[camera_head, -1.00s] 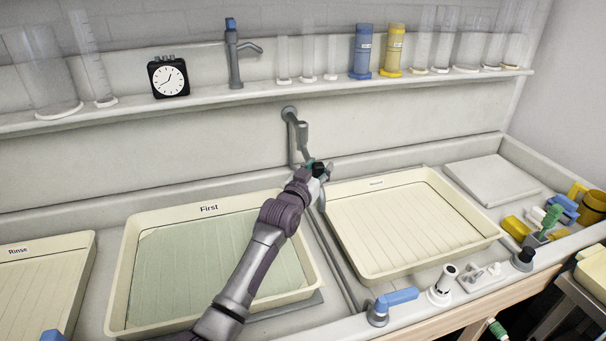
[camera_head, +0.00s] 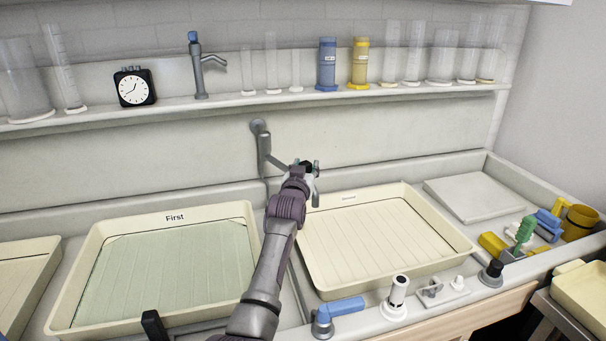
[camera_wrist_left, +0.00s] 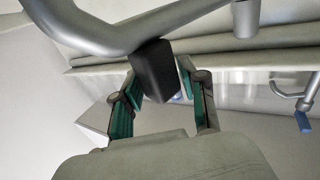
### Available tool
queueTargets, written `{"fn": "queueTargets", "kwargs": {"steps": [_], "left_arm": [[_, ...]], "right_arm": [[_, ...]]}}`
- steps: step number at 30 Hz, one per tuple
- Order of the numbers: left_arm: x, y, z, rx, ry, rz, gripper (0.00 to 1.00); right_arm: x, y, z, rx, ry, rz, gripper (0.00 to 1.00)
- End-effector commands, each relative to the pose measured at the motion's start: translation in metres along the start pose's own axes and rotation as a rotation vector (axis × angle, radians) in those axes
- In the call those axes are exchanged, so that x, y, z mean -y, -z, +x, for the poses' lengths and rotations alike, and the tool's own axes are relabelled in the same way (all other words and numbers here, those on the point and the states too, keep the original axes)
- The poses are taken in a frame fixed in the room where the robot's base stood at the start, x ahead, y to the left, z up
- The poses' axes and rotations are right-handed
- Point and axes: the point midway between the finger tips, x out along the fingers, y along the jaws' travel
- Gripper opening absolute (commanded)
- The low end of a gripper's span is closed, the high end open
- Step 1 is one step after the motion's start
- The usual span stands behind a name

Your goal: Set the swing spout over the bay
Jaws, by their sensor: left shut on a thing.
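The swing spout (camera_head: 262,145) is a grey pipe mounted on the back wall. Its arm reaches forward and right to my left gripper (camera_head: 306,168). In the left wrist view the thick grey spout (camera_wrist_left: 85,28) crosses the top, with a short downturned nozzle (camera_wrist_left: 246,18) at right. My left gripper (camera_wrist_left: 160,82) has its teal-padded fingers closed around a black block-shaped grip (camera_wrist_left: 153,68) under the pipe. The gripper hovers near the back left corner of the ribbed cream tray (camera_head: 345,190), which sits right of the tray labelled First (camera_head: 170,222). My right gripper is not recognisable.
A shelf (camera_head: 225,104) above holds a clock (camera_head: 134,87), a blue-tipped tap (camera_head: 198,65) and several cylinders. A blue-handled valve (camera_head: 340,307) and other fittings line the front ledge. A pale flat board (camera_head: 480,197) lies at the right.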

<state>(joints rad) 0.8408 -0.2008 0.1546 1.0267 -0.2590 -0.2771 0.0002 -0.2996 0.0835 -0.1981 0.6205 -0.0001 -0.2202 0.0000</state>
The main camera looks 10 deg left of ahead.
Motion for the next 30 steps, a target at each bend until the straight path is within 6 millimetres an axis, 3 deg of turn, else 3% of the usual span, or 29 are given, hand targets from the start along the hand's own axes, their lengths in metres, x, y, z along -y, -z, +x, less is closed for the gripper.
{"fn": "queueTargets", "kwargs": {"steps": [10, 11, 13, 23, 30], "left_arm": [[0.000, -0.003, 0.000, 0.005, 0.001, 0.000, 0.00], [0.000, -0.003, 0.000, 0.005, 0.001, 0.000, 0.47], [0.001, -0.002, 0.000, 0.005, 0.001, 0.000, 0.56], [0.001, -0.001, -0.001, 0.001, 0.002, 0.000, 0.56], [0.001, -0.002, -0.025, 0.001, 0.002, 0.000, 0.56]], "right_arm": [[0.010, 0.002, 0.000, -0.002, 0.012, 0.002, 0.23], [0.010, 0.002, 0.000, -0.002, 0.012, 0.002, 0.23], [0.010, 0.002, 0.000, -0.002, 0.012, 0.002, 0.23], [-0.001, -0.002, 0.000, 0.002, -0.001, -0.003, 0.23], [0.002, -0.001, 0.000, 0.001, 0.002, -0.001, 0.23]]}}
